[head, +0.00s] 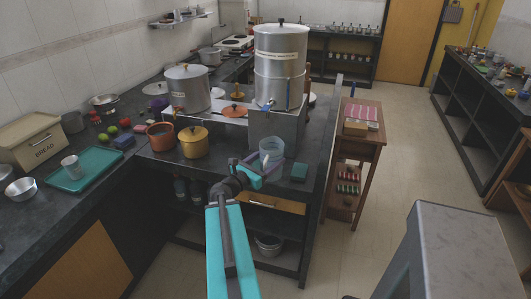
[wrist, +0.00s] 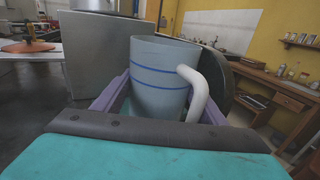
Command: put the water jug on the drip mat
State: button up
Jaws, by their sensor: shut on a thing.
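The water jug is a pale blue, see-through jug (head: 271,151) with blue bands and a white handle. In the wrist view the jug (wrist: 158,80) stands upright between the purple fingers of my gripper (wrist: 160,105), with its handle toward the right. In the head view my gripper (head: 267,164) is shut on the jug, in front of the metal stand at the counter's front. I cannot tell whether the jug's base touches the counter. I cannot make out a drip mat for certain; my gripper and the jug hide part of the counter there.
A tall steel canister (head: 281,55) with a tap stands on the metal stand (head: 290,124) just behind the jug. An orange pot (head: 160,137) and a yellow pot (head: 194,144) are to the left. A small dark green block (head: 299,172) lies right of the jug. A wooden trolley (head: 350,155) stands further right.

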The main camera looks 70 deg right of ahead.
jog(key=shift+w+d+f+b, duration=0.15)
jog(key=shift+d+b, duration=0.3)
jog(key=shift+b, duration=0.65)
jog(key=shift+w+d+r+p, duration=0.25)
jog(key=shift+d+p, duration=0.1)
jog(key=w+d+f+p, duration=0.1)
jog(key=w+d+p, duration=0.2)
jog(key=d, duration=0.8)
jog(key=shift+w+d+f, duration=0.15)
jog(key=shift+w, duration=1.05)
jog(key=shift+f, duration=0.1)
jog(key=shift+f+p, duration=0.75)
jog(key=shift+f, duration=0.9)
jog(key=shift+f, duration=0.15)
jog(key=o, duration=1.5)
jog(key=shift+o, duration=0.2)
